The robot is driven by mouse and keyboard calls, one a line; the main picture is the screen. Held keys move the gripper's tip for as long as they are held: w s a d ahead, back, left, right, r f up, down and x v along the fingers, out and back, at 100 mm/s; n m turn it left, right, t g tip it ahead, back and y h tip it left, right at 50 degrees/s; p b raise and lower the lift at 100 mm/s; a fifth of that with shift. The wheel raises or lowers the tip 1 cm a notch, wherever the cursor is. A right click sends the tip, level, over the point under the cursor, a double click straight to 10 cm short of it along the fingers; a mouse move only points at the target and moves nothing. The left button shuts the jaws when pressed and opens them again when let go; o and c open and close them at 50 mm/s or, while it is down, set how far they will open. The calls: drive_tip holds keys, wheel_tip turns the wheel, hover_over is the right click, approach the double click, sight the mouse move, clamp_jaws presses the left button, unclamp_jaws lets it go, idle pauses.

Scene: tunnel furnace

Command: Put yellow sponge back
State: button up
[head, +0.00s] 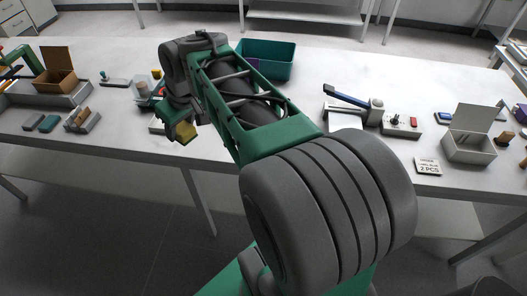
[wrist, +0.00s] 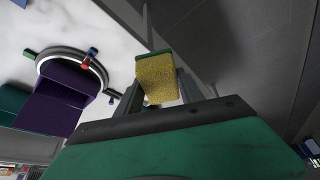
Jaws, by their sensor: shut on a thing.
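The yellow sponge (wrist: 157,77) is held between the two fingers of my gripper (wrist: 155,92) in the wrist view. Its far end has a dark green edge. In the head view the sponge (head: 185,131) shows at the end of my gripper (head: 178,122), near the table's front edge and seemingly above it. The fingers are shut on it. Much of the gripper is hidden behind my wrist in the head view.
A teal bin (head: 267,60) stands at the table's back. Flat blocks (head: 40,122) and a small grey holder (head: 82,121) lie at the left. The wrist view shows a purple container (wrist: 62,95).

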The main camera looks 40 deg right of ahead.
drive_tip(key=s+d+f+n+y+b, duration=0.1)
drive_tip(key=s+d, duration=0.3)
drive_tip(key=d, duration=0.2)
drive_tip(key=s+d+f+n+b, duration=0.1)
drive_tip(key=s+d+b, duration=0.15)
drive_tip(key=d, duration=0.45)
drive_tip(key=s+d+n+y+b, duration=0.1)
drive_tip(key=s+d+n, duration=0.1)
drive_tip(key=s+d, duration=0.35)
drive_tip(key=s+d+n, duration=0.2)
drive_tip(key=s+d, duration=0.1)
drive_tip(key=s, duration=0.6)
drive_tip(key=shift+g, duration=0.4)
drive_tip(key=w+f+b, duration=0.1)
drive_tip(key=w+f, duration=0.2)
drive_tip(key=w, duration=0.1)
drive_tip(key=w+f+b, duration=0.1)
drive_tip(key=w+f, duration=0.3)
drive_tip(key=w, duration=0.1)
drive_tip(key=w+f+b, duration=0.2)
drive_tip(key=w+f, duration=0.1)
drive_tip(key=w, duration=0.1)
drive_tip(key=shift+w+a+f, duration=0.25)
drive_tip(key=shift+a, duration=0.1)
wheel_tip(320, 180, down, 3)
drive_tip(key=shift+r, duration=0.15)
drive_tip(key=shift+s+f+b, duration=0.1)
drive_tip(key=shift+f+b, duration=0.5)
drive_tip(key=shift+b, duration=0.1)
drive_tip(key=shift+f, duration=0.1)
